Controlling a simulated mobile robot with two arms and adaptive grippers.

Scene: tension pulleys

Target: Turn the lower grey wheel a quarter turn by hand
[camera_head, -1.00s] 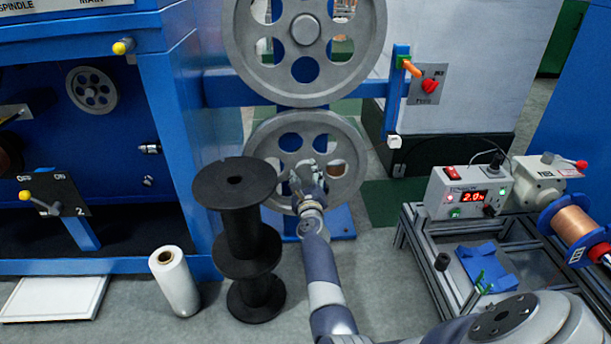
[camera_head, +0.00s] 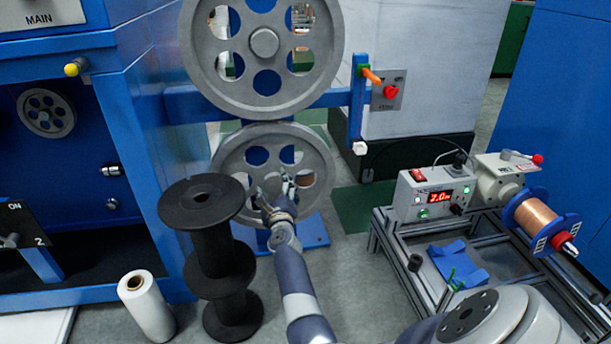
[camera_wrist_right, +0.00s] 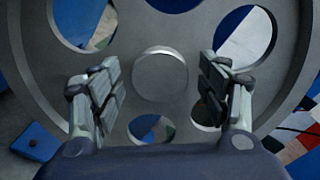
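The lower grey wheel (camera_head: 272,132) stands upright below a larger grey wheel, with round holes around its hub. My right gripper (camera_head: 273,188) is in front of its face, reaching up from below, and hides part of its middle and lower spokes. In the right wrist view the wheel (camera_wrist_right: 33,70) fills the picture, and my right gripper (camera_wrist_right: 155,92) is open. Its two fingers are spread left and right of the round hub (camera_wrist_right: 160,75), with nothing held between them. I cannot tell whether the fingertips touch the wheel. My left gripper is not in view.
The upper grey wheel (camera_head: 207,65) is just above. A black spool (camera_head: 203,245) stands close to the left of my right arm, with a white roll (camera_head: 146,305) beside it. A metal frame (camera_head: 383,240) carries a control box (camera_head: 405,195) and a copper spool (camera_head: 536,217) on the right.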

